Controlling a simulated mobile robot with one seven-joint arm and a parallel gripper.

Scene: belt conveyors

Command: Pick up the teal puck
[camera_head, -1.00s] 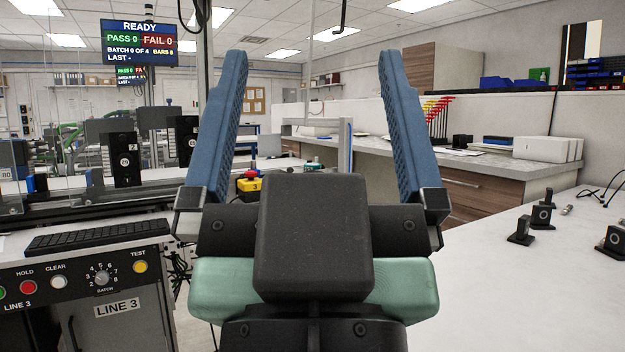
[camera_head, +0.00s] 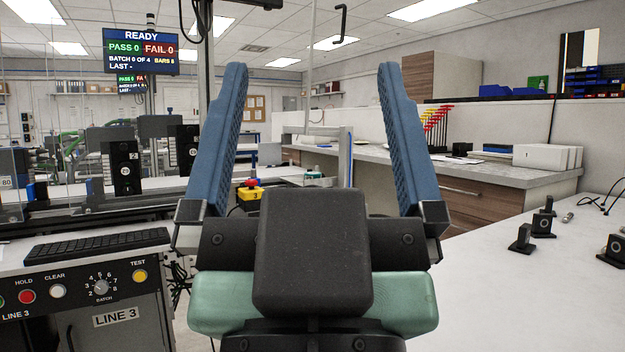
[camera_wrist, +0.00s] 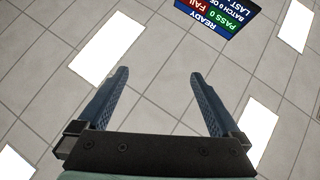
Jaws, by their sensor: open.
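My gripper (camera_head: 312,70) stands upright in front of the head camera, its two blue fingers pointing up and wide apart. Nothing is between them. In the wrist view my gripper (camera_wrist: 160,76) is also open and empty, facing the ceiling. No teal puck can be made out for certain. A tiny teal-green item (camera_head: 313,175) shows on the surface beyond my gripper in the head view, too small to identify. My gripper is far from it and hides part of the middle of the room.
A Line 3 control panel (camera_head: 87,300) with a keyboard (camera_head: 97,245) stands at left, before a glass-screened conveyor line. A white table (camera_head: 500,310) at right holds several black blocks (camera_head: 543,222). A yellow box with a red button (camera_head: 250,191) stands beyond my gripper. A status screen (camera_head: 140,50) hangs upper left.

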